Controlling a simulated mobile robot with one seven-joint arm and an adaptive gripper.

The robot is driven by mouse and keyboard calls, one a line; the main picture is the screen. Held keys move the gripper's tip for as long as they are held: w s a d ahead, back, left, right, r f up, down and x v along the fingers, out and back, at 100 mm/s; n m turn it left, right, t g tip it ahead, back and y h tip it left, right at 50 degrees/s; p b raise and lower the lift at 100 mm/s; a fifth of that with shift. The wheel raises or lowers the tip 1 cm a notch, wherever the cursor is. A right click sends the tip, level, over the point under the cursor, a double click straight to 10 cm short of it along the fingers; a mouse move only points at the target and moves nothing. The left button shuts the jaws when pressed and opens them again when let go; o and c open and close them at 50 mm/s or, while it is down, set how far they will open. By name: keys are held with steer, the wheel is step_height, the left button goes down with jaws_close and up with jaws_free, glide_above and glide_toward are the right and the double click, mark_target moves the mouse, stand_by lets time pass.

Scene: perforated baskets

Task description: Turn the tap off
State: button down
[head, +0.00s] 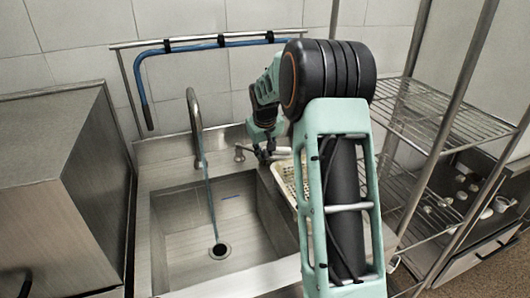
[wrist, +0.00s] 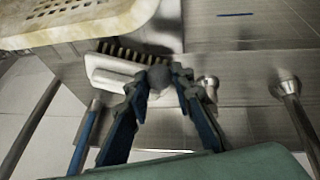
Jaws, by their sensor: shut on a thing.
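The curved metal tap spout (head: 194,112) rises behind the sink. A thin stream of water (head: 209,200) runs from it to the drain. A small metal tap handle (head: 240,152) stands to the right of the spout and points toward my gripper (head: 265,153). In the wrist view the spout base (wrist: 287,85) and a small metal fitting (wrist: 208,83) show at right. My gripper (wrist: 160,82) is shut on a dark grey round piece (wrist: 158,76); whether this is the handle's end I cannot tell, as the fingers partly hide it.
A perforated basket (head: 288,182) stands right of the sink basin (head: 180,240), close to my arm; it also shows in the wrist view (wrist: 75,28). A brush (wrist: 110,70) lies by my fingers. Wire shelves (head: 445,120) stand right, a steel cabinet (head: 60,180) left.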

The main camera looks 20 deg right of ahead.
steer(key=shift+a, duration=0.15)
steer(key=shift+s+a+m+g+h+b, duration=0.25)
steer(key=shift+s+a+m+h+b, duration=0.15)
steer(key=shift+a+m, duration=0.6)
steer(key=shift+s+a+m+g+h+b, duration=0.25)
steer(key=shift+a+m+b, duration=0.15)
steer(key=shift+a+m, duration=0.6)
steer(key=shift+s+a+m+g+h+b, duration=0.2)
steer(key=shift+s+a+m+h+b, duration=0.2)
steer(key=shift+a+m, duration=0.55)
steer(key=shift+d+m, duration=0.25)
steer(key=c, duration=1.9)
jaws_free()
steer(key=shift+c, duration=0.2)
steer(key=shift+r, duration=0.1)
steer(key=v, duration=1.2)
